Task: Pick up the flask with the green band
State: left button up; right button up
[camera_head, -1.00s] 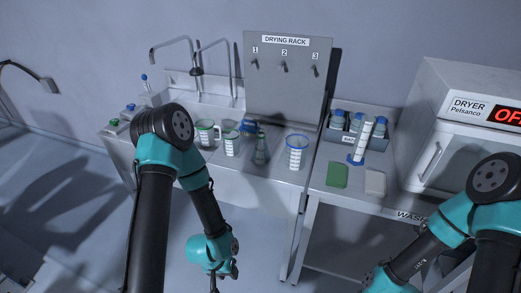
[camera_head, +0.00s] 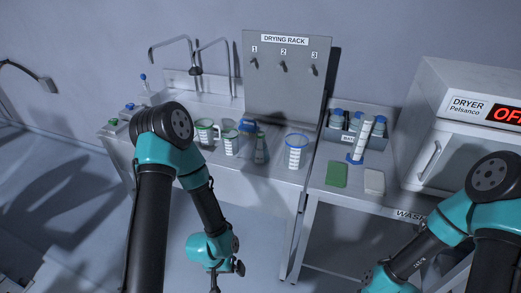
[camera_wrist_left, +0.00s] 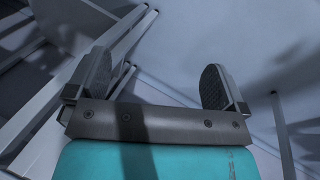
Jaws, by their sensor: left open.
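My left gripper (camera_head: 215,283) hangs low in front of the counter, well below and apart from the flask. In the left wrist view the left gripper (camera_wrist_left: 157,78) is open, with nothing between its fingers. My right arm comes in at the lower right; its gripper is out of frame.
Another green-rimmed beaker (camera_head: 206,133) stands farther left. A drying rack board (camera_head: 285,90) rises behind the glassware. A bin (camera_head: 357,136) of blue-capped bottles, a green sponge (camera_head: 337,174), a pale block (camera_head: 374,182) and a dryer (camera_head: 465,130) are to the right.

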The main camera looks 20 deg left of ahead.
pick_arm(q)
jog(key=w+r+t+y, duration=0.2)
jog(key=w+r+t, duration=0.4)
jog(key=w, duration=0.7)
jog(key=n+t+y, duration=0.3)
jog(key=n+y, duration=0.1)
jog(key=y, duration=0.4)
send_near(262, 147)
jog(key=v, duration=0.6)
jog(key=shift+s+a+f, duration=0.15)
jog(key=shift+s, duration=0.15)
jog(key=x, duration=1.2)
jog(key=shift+w, duration=0.3)
